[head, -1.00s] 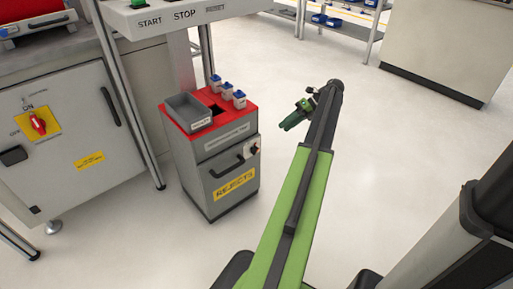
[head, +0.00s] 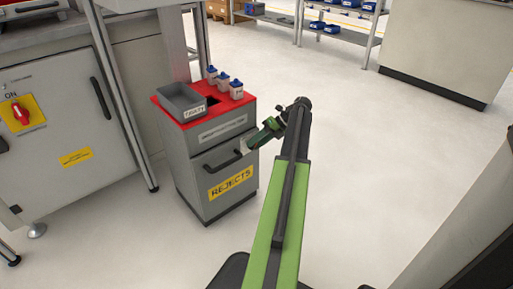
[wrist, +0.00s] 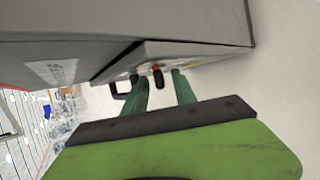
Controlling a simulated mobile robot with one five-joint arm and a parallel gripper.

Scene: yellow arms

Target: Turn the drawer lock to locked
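The grey rejects cabinet (head: 212,165) has a drawer front with a black handle (head: 229,161) and a yellow REJECTS label. The drawer looks shut. My green gripper (head: 257,141) is at the upper right of this front and hides most of the lock; only part of its pale plate (head: 244,148) shows. In the wrist view the lock knob (wrist: 157,78), dark with a red part, stands between the two fingertips of my gripper (wrist: 159,82). The fingers are open, with gaps beside the knob. The handle (wrist: 122,91) shows left of the fingers. I cannot read the lock's markings.
The cabinet's red top (head: 218,119) holds a grey FAULTY tray (head: 181,103) and white bottles with blue caps (head: 222,83). A control cabinet (head: 65,130) with a red switch stands at left. The floor to the right is clear up to a blue-binned shelf (head: 340,22).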

